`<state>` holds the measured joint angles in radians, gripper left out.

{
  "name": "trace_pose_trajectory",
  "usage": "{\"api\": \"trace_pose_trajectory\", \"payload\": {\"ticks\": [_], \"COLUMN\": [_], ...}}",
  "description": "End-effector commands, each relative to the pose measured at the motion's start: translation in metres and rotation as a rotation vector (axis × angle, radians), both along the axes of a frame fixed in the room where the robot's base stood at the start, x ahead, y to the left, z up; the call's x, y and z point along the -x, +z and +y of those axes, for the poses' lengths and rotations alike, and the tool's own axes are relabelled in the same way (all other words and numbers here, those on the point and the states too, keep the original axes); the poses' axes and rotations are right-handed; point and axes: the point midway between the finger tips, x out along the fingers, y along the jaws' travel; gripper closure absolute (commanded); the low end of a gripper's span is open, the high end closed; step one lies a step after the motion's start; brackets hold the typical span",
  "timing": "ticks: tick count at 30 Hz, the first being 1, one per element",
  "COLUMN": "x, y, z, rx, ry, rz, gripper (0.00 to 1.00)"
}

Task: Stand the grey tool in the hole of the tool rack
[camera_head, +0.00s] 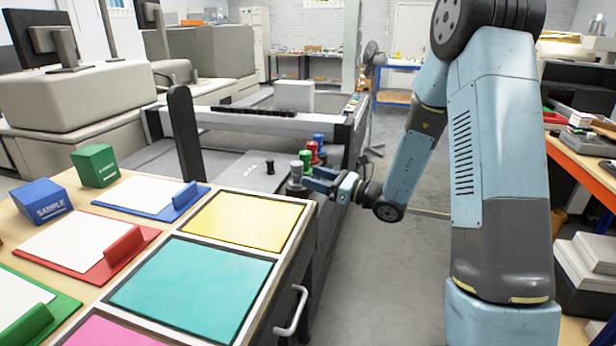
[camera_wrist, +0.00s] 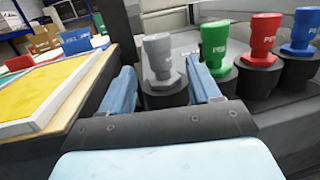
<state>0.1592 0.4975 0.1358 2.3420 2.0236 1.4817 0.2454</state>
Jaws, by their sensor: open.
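The grey tool (camera_wrist: 158,58) stands upright in a black cup of the tool rack (camera_wrist: 167,99), at the left end of the row in the wrist view. Its grey top also shows in the head view (camera_head: 296,169). My gripper (camera_wrist: 159,76) is open, with one blue finger on each side of the grey tool, and a gap shows beside it. In the head view my gripper (camera_head: 318,181) is at the near end of the row. The lower part of the tool is hidden inside the cup.
Green (camera_wrist: 215,50), red (camera_wrist: 261,38) and blue (camera_wrist: 301,32) tools stand in neighbouring black cups, close to my right finger. A bench with yellow (camera_head: 244,220) and teal (camera_head: 190,288) panels lies to the left. Open floor (camera_head: 375,270) lies to the right.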

Motion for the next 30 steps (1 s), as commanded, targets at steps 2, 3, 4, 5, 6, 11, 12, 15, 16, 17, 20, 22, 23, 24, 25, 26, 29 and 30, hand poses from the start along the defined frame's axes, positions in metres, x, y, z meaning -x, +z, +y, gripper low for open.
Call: {"api": "trace_pose_trajectory", "payload": {"ticks": [2,3,4,5,6,11,12,15,16,17,20,22,23,24,25,26,29,30], "x": [0.007,0.011,0.014,0.017,0.021,0.035,0.038,0.043,0.045,0.046,0.049,0.05,0.05,0.05,0.05,0.05,0.05,0.05], "y": [-0.002,-0.003,-0.003,-0.004,-0.005,-0.008,-0.009,-0.01,-0.011,-0.011,-0.012,-0.012,-0.012,-0.012,-0.012,-0.012,-0.012,-0.012], "z": [-0.016,-0.023,-0.028,-0.033,-0.04,-0.065,-0.07,-0.08,-0.083,-0.085,-0.089,-0.091,-0.091,-0.091,-0.091,-0.091,-0.091,-0.091], "rx": [0.001,0.0,0.0,-0.001,0.0,-0.001,-0.001,0.0,0.0,0.0,0.0,0.0,0.0,0.0,0.0,0.0,0.0,0.0], "ry": [-0.004,-0.004,-0.003,-0.004,-0.004,-0.002,-0.003,-0.002,-0.002,-0.001,0.0,0.0,0.0,0.0,0.001,0.001,0.001,0.001], "rz": [0.001,0.002,0.002,0.001,0.002,0.002,0.002,0.0,0.0,0.0,0.0,0.001,0.001,0.001,0.001,0.001,0.001,0.001], "gripper": [0.38,0.38,0.38,0.38,0.38,0.38,0.38,0.38,0.38,0.38,0.38,0.38,0.38,0.38,0.38,0.38,0.38,0.38]}}
